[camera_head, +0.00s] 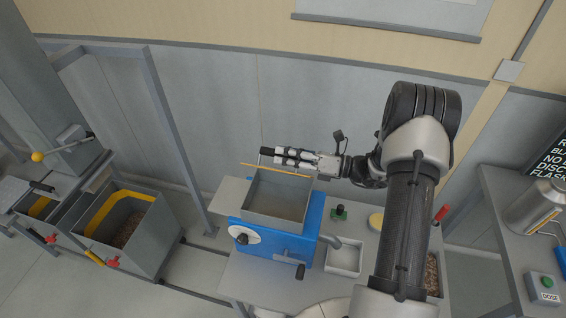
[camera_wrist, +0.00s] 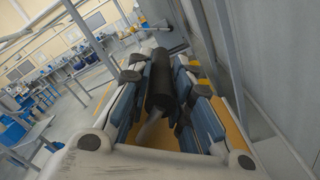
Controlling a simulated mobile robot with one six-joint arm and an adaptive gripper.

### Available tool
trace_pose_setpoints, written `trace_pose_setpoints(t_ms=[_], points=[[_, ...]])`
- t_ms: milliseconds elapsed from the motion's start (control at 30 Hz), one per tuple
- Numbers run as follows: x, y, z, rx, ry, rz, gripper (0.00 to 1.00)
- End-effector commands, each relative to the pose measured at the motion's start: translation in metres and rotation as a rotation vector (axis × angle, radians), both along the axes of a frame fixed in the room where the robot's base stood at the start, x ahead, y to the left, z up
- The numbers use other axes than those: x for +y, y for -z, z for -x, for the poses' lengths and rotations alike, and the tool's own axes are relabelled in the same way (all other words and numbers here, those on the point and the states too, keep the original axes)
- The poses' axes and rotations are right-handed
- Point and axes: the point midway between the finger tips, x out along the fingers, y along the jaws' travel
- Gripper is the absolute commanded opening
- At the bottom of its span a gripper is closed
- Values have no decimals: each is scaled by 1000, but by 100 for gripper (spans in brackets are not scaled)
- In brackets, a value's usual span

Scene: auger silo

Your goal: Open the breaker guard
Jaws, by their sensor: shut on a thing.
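The breaker is a blue machine (camera_head: 258,238) with a grey open-topped hopper (camera_head: 272,218) on it. The breaker guard shows as a thin yellow-orange edge (camera_head: 262,167) along the hopper's far side. It looks raised and nearly edge-on, and the hopper's inside is visible below it. A yellow surface also shows under the fingers in the wrist view (camera_wrist: 237,138). My gripper (camera_head: 284,157) is above the far rim, shut on a black cylindrical handle (camera_head: 267,151). In the wrist view the handle (camera_wrist: 160,82) lies between the finger pads (camera_wrist: 163,100).
A grey wall (camera_head: 330,100) is close behind the breaker. A small tray (camera_head: 343,258), a green-topped button (camera_head: 340,211) and a yellow disc (camera_head: 376,220) are on the bench to its right. Bins (camera_head: 150,235) and a grey post (camera_head: 165,130) stand to the left.

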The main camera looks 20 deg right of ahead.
Motion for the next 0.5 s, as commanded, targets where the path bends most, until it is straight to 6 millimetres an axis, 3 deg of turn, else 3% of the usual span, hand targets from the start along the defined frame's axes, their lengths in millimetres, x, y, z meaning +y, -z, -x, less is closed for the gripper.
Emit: trace_pose_setpoints(t_ms=[133, 500], points=[[-12, -11, -18, 106, -1, -72, 0], [-35, -15, -52, 282, 0, -190, 0]])
